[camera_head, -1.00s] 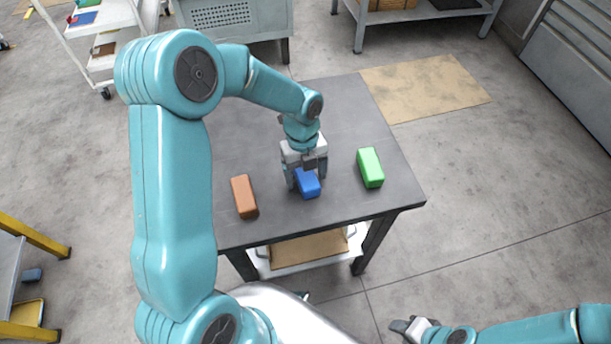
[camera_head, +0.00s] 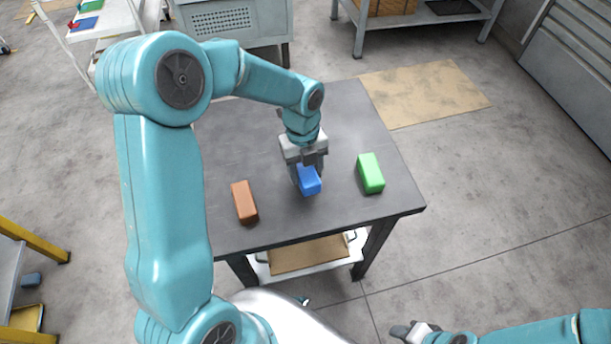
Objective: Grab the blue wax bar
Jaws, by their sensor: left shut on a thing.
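The blue wax bar (camera_head: 309,181) is between the fingers of my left gripper (camera_head: 307,174), near the middle of the dark grey table (camera_head: 270,222). The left gripper points down and is shut on the bar; its fingers and palm hide the bar's far part. I cannot tell clearly whether the bar's underside is off the tabletop. My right gripper (camera_head: 408,331) is low at the bottom of the view, away from the table, and its jaw opening is not clear.
A brown bar (camera_head: 244,202) lies left of the blue bar and a green bar (camera_head: 370,173) lies to its right, both on the table. A white cart (camera_head: 95,25) and a grey cabinet (camera_head: 232,22) stand behind. The table's right front corner is clear.

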